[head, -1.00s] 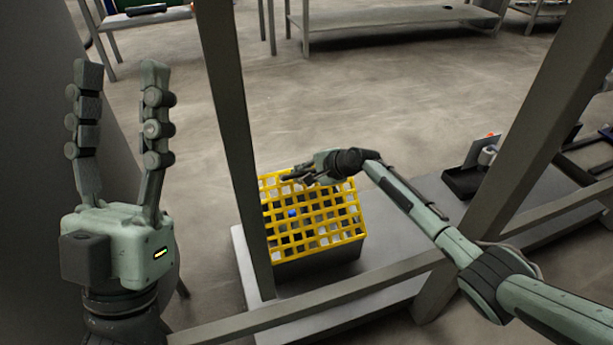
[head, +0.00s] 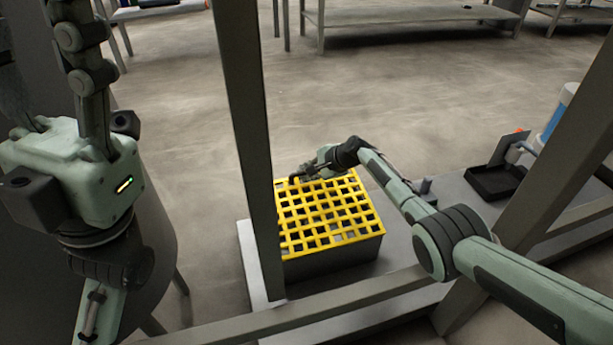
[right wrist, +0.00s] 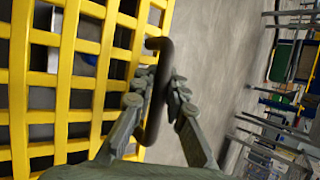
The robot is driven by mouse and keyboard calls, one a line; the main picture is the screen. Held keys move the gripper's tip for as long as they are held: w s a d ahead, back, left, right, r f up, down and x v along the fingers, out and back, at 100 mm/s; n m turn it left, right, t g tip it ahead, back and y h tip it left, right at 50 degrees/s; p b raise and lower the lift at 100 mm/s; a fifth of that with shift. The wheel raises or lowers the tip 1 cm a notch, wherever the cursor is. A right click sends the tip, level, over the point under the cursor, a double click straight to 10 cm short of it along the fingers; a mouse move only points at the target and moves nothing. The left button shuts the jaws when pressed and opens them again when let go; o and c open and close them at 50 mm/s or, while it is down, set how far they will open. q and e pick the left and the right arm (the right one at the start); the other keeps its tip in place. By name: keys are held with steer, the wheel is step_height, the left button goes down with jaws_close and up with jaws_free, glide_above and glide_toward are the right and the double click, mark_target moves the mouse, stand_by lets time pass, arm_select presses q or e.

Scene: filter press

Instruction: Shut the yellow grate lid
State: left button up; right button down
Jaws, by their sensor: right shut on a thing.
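The yellow grate lid (head: 325,212) lies over a dark box (head: 335,262) in the head view, looking level or nearly so. Whether its far edge touches the rim cannot be told. My right gripper (head: 306,174) is at the lid's far edge. In the right wrist view, the gripper (right wrist: 158,88) is shut on a dark curved handle (right wrist: 154,122) beside the yellow bars (right wrist: 65,75). Something blue shows through the grate there. My left gripper (head: 55,75) is open and empty at the upper left, its fingertips cut off by the frame.
The box stands on a grey platform (head: 262,318). A grey upright post (head: 247,130) stands left of the lid, and a slanted beam (head: 570,150) stands to the right. A low rail (head: 330,308) crosses in front. A black tray (head: 495,182) sits at right. Open floor lies behind.

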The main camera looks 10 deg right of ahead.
steer(key=shift+f, duration=0.35)
steer(key=c, duration=1.8)
jaws_free()
steer(key=shift+d, duration=0.1)
steer(key=shift+w+r, duration=0.1)
steer(key=shift+r, duration=0.1)
steer(key=shift+d+r, duration=0.15)
steer(key=shift+r, duration=0.15)
steer(key=v, duration=1.1)
steer(key=shift+s+f, duration=0.2)
steer(key=shift+s, duration=0.2)
steer(key=shift+d, duration=0.1)
